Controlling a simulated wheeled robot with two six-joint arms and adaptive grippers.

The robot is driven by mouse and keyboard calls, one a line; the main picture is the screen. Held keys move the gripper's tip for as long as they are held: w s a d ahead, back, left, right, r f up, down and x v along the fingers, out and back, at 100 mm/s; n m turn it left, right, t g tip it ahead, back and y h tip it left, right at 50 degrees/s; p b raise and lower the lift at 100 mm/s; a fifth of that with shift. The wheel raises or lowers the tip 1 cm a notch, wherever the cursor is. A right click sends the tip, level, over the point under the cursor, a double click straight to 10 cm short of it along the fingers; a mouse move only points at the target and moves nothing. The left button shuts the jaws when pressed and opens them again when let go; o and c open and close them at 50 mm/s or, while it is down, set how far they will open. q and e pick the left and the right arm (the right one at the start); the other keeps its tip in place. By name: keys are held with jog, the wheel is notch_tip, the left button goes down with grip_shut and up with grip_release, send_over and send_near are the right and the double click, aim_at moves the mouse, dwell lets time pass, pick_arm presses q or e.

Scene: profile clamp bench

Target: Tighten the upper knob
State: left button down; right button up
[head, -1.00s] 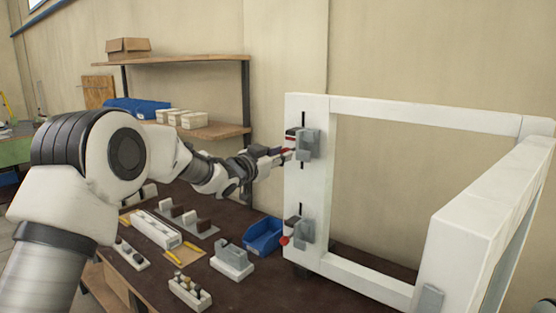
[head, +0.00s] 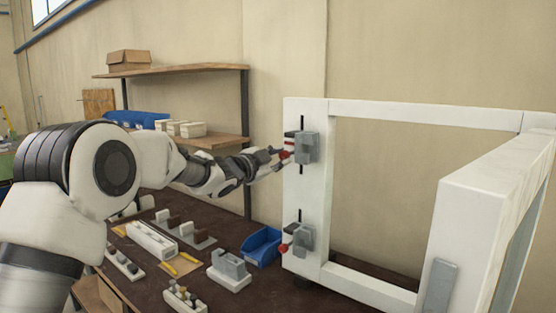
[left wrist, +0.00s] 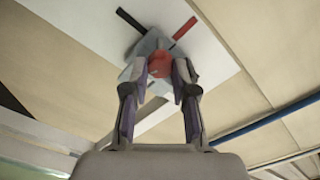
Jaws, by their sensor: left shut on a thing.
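The upper clamp (head: 307,147) is a grey block on the left post of a white frame (head: 292,190), over a dark vertical slot. Its red upper knob (head: 284,155) points left, toward my arm. My left gripper (head: 277,158) reaches it from the left and is shut on the knob. In the left wrist view, the fingertips (left wrist: 160,75) press on both sides of the round red knob (left wrist: 159,65). The grey clamp (left wrist: 148,47) shows behind it. The lower clamp (head: 303,238) has a red lower knob (head: 283,248), free of any gripper. My right gripper is not in view.
The dark bench (head: 205,265) holds a blue bin (head: 262,247), a grey-white fixture (head: 229,270), a long white block (head: 152,240) and small racks of parts. Wooden shelves (head: 175,70) stand behind. The frame's opening is clear.

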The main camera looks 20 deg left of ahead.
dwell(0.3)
pick_arm(q)
jog(key=c, duration=1.1)
grip_release()
jog(key=shift+w, duration=0.1)
jog(key=shift+o, duration=0.9)
jog(key=shift+w+f, duration=0.35)
jog(key=shift+w, duration=0.1)
jog(key=v, duration=1.2)
jog(key=shift+a, duration=0.1)
